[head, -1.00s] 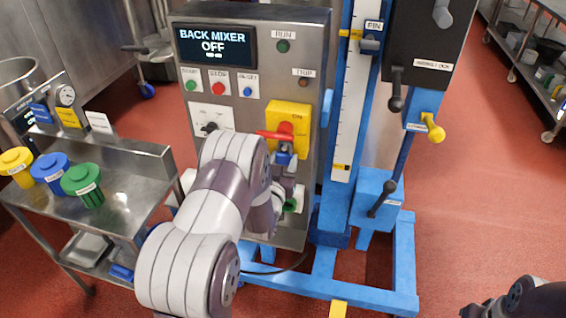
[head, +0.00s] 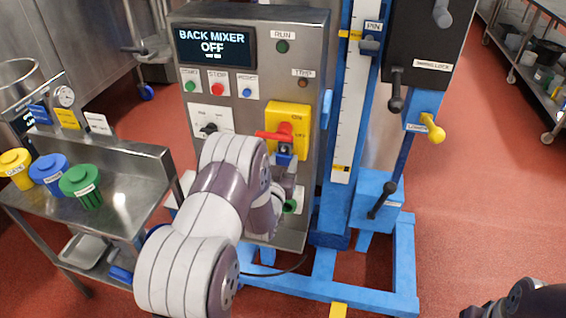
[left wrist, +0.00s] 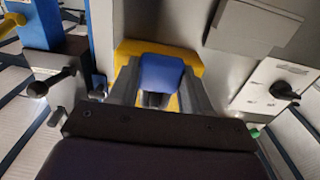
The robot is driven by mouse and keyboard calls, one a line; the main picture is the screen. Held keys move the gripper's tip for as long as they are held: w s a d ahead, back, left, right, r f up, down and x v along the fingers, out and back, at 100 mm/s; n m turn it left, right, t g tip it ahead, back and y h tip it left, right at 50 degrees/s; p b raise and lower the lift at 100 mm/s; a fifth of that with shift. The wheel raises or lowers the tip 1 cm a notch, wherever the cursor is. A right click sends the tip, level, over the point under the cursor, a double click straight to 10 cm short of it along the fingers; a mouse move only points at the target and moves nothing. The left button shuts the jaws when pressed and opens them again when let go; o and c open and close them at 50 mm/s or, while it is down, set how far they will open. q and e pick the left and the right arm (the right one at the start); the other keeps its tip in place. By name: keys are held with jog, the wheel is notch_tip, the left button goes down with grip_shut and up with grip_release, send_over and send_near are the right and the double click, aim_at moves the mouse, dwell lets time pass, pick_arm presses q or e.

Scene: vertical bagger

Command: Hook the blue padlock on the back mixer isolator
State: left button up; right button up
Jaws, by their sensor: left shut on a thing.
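The back mixer isolator is a yellow plate (head: 288,110) with a red handle (head: 272,135) lying sideways, low on the right of the steel control panel. The blue padlock (head: 284,154) is just below the handle, in front of the plate's lower part. My left gripper (head: 284,161) is shut on the padlock. In the left wrist view the padlock (left wrist: 160,74) sits between both fingers, with yellow plate (left wrist: 187,96) behind it. The shackle is hidden, so I cannot tell whether it is through the isolator. Part of my right arm shows at bottom right; its jaws are unclear.
The panel display (head: 214,47) reads BACK MIXER OFF. A steel side table (head: 125,205) at left carries yellow, blue and green lidded containers. The blue machine frame (head: 330,285) with its levers stands right of the panel. Red floor is open further right.

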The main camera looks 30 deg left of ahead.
pick_arm(q)
jog(key=shift+f, duration=0.1)
dwell(0.3)
jog(key=o, duration=1.4)
jog(key=shift+s, duration=0.1)
jog(key=p+v, duration=0.1)
jog(key=v, duration=0.6)
